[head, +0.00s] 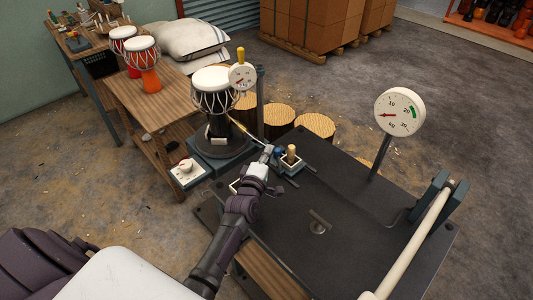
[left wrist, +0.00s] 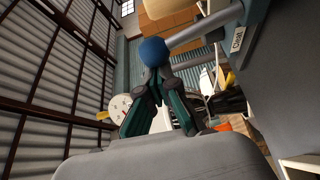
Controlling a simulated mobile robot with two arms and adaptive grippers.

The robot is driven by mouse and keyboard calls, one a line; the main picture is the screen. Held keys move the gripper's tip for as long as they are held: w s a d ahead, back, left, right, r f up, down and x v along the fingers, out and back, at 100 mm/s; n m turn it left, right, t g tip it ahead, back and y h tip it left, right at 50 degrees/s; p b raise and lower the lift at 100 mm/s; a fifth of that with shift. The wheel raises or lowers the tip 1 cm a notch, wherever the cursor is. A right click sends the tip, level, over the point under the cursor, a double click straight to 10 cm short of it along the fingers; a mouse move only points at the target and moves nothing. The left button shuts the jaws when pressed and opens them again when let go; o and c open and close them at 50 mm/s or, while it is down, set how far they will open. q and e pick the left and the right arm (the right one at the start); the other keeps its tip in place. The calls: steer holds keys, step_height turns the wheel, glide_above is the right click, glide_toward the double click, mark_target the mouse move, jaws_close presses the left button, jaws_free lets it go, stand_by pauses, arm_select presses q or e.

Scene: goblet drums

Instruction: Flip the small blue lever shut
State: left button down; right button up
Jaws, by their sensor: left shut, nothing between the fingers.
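My left gripper (head: 270,152) reaches over the dark table with its fingers shut and empty, close to a small block with levers. In the left wrist view its two dark teal fingers (left wrist: 157,82) converge. The round blue knob of the small lever (left wrist: 153,52) shows right at the fingertips; I cannot tell whether they touch. In the head view the blue knob (head: 279,151) is small and just right of the fingers. A wooden-coloured knob (head: 291,151) stands upright beside it. My right gripper is not in view.
A dial gauge (head: 399,111) stands at the table's right side, near a pale roller (head: 418,238). A goblet drum (head: 214,88) stands on a round base beyond the table. A small box with a knob (head: 186,173) sits to the left. The table's middle is mostly bare.

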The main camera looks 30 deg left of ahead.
arm_select(q)
steer(key=shift+s+d+r+m+t+h+b, duration=0.2)
steer(key=shift+d+m+t+b, duration=0.25)
steer(key=shift+d+m+b, duration=0.45)
steer(key=shift+s+d+f+m+t+h+b, duration=0.2)
steer(key=shift+d+m+t+b, duration=0.3)
steer(key=shift+m, duration=0.65)
steer(key=shift+s+d+r+m+t+h+b, duration=0.15)
steer(key=shift+s+d+m+t+b, duration=0.25)
steer(key=shift+d+m+b, duration=0.5)
steer(key=shift+w+a+m, duration=0.1)
steer(key=shift+a+m, duration=0.15)
steer(key=s+d, duration=0.1)
steer(key=s, duration=1.2)
